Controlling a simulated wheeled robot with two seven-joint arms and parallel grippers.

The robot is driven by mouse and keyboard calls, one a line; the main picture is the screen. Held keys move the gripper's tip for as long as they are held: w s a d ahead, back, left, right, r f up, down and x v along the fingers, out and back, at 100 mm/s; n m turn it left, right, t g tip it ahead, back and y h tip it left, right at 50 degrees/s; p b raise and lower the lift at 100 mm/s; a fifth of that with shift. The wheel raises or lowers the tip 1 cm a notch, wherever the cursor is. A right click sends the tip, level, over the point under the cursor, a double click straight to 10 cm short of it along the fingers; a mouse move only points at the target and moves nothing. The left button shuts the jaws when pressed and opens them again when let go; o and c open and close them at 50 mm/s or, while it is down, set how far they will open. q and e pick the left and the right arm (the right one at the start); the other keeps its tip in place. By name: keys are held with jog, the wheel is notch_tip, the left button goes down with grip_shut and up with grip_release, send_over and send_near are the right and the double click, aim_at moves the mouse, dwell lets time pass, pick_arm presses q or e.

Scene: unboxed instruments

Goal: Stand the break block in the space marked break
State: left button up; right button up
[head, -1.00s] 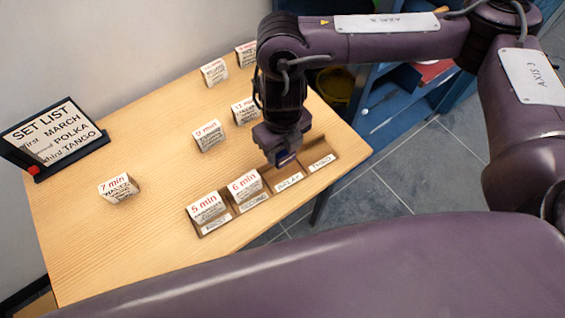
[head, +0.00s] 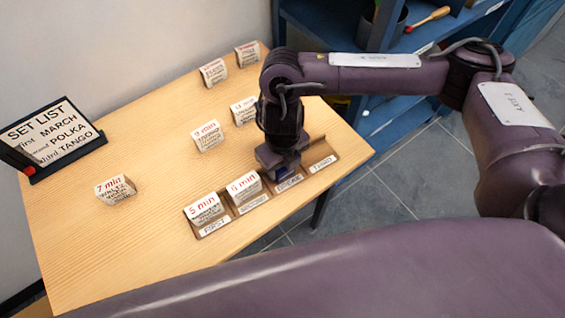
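A wooden rack (head: 315,155) with labelled spaces lies along the near right table edge. A 5 min block (head: 203,208) stands in the space marked first and a 6 min block (head: 244,186) in the second. The break label (head: 289,183) shows on the front of the following space. My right gripper (head: 284,173) is down at this space, pointing downward. It hides the inside of the space. A small dark blue patch shows under its fingers; I cannot tell whether this is a held block or fingertips. The third space looks empty. My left gripper is out of view.
A 7 min block (head: 115,190) stands alone at the left. Several other blocks, such as one at mid-table (head: 207,136), stand toward the back. A set list sign (head: 50,138) stands at the left edge. Blue shelves (head: 395,110) are beyond the table's right side.

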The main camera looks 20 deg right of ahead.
jog(key=o, duration=0.4)
jog(key=shift+c, duration=0.2)
jog(key=shift+r, duration=0.15)
jog(key=shift+r, duration=0.3)
notch_tip(320, 180, up, 12)
jog(key=p, duration=0.2)
jog(key=shift+f, duration=0.25)
